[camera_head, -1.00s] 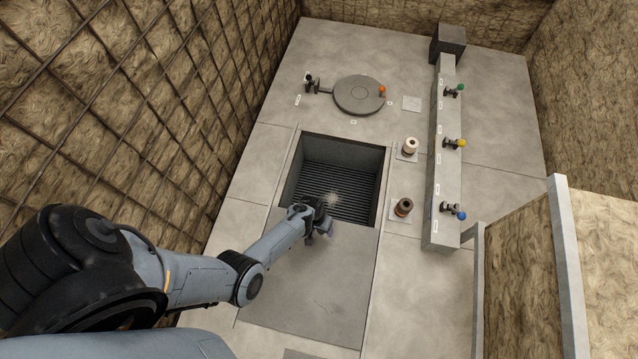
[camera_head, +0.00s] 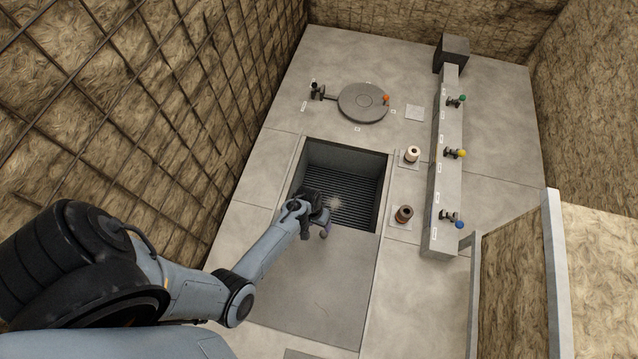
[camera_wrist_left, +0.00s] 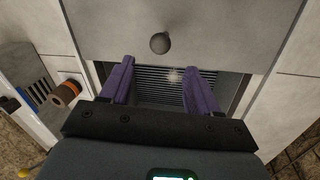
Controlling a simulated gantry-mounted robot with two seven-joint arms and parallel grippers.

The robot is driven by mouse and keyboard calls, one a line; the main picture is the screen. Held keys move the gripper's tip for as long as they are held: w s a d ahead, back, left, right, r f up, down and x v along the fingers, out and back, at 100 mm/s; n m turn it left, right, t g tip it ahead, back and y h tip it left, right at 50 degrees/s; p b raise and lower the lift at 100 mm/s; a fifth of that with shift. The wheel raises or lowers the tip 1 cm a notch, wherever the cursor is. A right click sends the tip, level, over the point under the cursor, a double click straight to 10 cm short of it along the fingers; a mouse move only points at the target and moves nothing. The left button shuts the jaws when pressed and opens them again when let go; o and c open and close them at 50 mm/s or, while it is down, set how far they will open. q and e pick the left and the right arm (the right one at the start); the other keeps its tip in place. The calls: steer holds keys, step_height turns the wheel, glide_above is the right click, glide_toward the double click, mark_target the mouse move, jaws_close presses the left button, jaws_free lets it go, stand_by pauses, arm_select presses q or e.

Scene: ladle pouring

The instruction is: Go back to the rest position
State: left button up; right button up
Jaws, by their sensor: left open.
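My left gripper (camera_head: 322,222) is over the near edge of the rectangular pit (camera_head: 345,175), by the far end of the grey cover plate (camera_head: 305,285). In the left wrist view its two purple fingers (camera_wrist_left: 160,82) stand apart with nothing between them. The cover's dark round knob (camera_wrist_left: 160,43) lies beyond the fingertips, clear of them. The ribbed pit floor with a small bright spot (camera_wrist_left: 174,76) shows between the fingers. My right gripper is in neither view.
Beyond the pit are a round grey lid (camera_head: 362,103) and a small lever fitting (camera_head: 317,91). A caged wall is on the left.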

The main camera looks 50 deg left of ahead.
arm_select(q)
steer(key=shift+s+f, duration=0.1)
steer(key=s+a+f+g, duration=0.1)
steer(key=s+a+f, duration=0.15)
steer(key=s, duration=0.45)
steer(key=s+a+r+m+y, duration=0.2)
steer(key=s+a+r, duration=0.2)
steer(key=d+r+m+t, duration=0.15)
steer(key=d+r, duration=0.25)
steer(key=r, duration=0.5)
steer(key=d+r+m+t, duration=0.15)
steer(key=d+r, duration=0.25)
steer(key=r, duration=0.5)
steer(key=d+r+m+t, duration=0.15)
steer(key=d+r, duration=0.25)
steer(key=r, duration=0.6)
step_height(320, 180, up, 18)
steer(key=p, duration=1.8)
steer(key=shift+s+a+g, duration=0.2)
steer(key=shift+a+g, duration=0.1)
steer(key=shift+g, duration=0.05)
